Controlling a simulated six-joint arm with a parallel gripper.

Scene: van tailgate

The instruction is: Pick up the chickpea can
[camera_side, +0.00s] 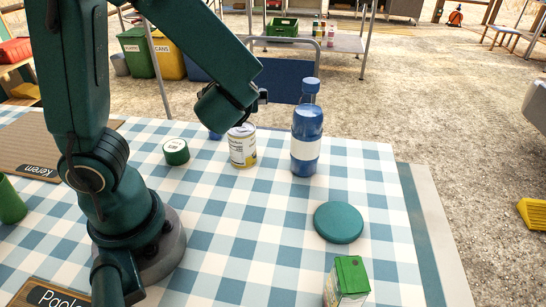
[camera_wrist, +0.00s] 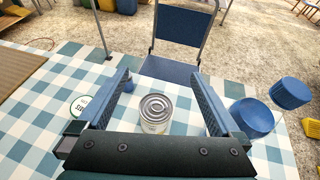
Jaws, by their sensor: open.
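The chickpea can (camera_side: 243,149) stands upright on the checked tablecloth in the side view, a white and yellow label around it and a metal lid on top. It also shows in the wrist view (camera_wrist: 156,112), lid up, between and beyond the two jaws. My gripper (camera_wrist: 163,84) is open and empty, its jaws spread wide on either side of the can in that picture. In the side view my gripper (camera_side: 254,99) is just above the can's top, and its fingers are partly hidden by the wrist.
A blue bottle (camera_side: 306,143) stands close right of the can. A low green tin (camera_side: 176,152) is to its left. A teal round lid (camera_side: 338,222) and a green carton (camera_side: 346,281) are nearer the front. A blue chair (camera_wrist: 180,40) stands beyond the table edge.

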